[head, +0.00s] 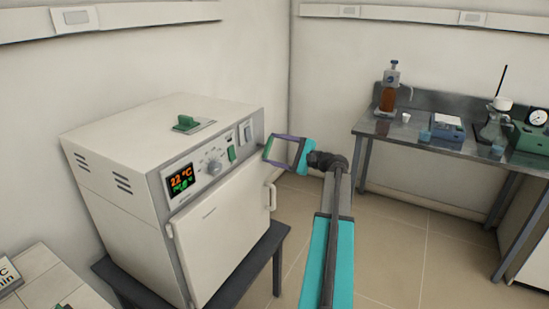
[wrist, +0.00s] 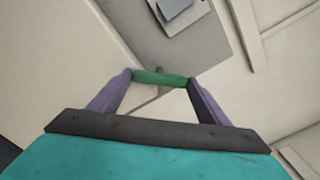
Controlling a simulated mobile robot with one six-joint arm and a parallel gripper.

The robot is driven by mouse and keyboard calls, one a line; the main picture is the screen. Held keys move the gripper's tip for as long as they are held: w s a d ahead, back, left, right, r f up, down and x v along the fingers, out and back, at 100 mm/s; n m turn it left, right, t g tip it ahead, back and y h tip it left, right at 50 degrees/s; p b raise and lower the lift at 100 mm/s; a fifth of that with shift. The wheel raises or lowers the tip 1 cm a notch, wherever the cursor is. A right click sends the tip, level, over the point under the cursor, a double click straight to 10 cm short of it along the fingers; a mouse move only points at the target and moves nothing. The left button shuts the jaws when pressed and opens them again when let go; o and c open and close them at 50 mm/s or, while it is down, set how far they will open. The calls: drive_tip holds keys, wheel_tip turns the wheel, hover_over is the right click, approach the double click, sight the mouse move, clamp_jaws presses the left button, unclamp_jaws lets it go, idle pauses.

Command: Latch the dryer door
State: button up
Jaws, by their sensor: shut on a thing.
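The dryer is a white box oven (head: 140,150) on a dark stand, at the left in the head view. Its door (head: 225,228) looks closed against the front, though a small gap would be hard to see; a white handle (head: 270,197) is on its right edge. My gripper (head: 268,149) is at the upper right corner of the dryer front. In the wrist view its purple fingers (wrist: 160,77) are shut on a green latch handle (wrist: 158,79), which lies crosswise between the fingertips. The latch's mount is mostly hidden.
A control panel with a lit display (head: 181,181), a grey knob (head: 214,167) and a green switch (head: 231,154) is above the door. A metal bench (head: 405,128) with lab items stands at the right. The floor (head: 395,235) between is clear.

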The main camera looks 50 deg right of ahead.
drive_tip(key=n+b, duration=0.4)
drive_tip(key=b, duration=0.1)
drive_tip(key=n+b, duration=0.1)
drive_tip(key=b, duration=0.1)
drive_tip(key=shift+f+n, duration=0.35)
drive_tip(key=shift+n, duration=0.05)
drive_tip(key=shift+r+n+b, duration=0.2)
drive_tip(key=shift+n+b, duration=1.1)
drive_tip(key=shift+b, duration=0.2)
drive_tip(key=shift+a, duration=0.1)
drive_tip(key=o, duration=1.1)
drive_tip(key=shift+r, duration=0.1)
drive_tip(key=shift+c, duration=0.2)
drive_tip(key=shift+s, duration=0.15)
drive_tip(key=v, duration=1.3)
drive_tip(key=shift+s+b, duration=0.3)
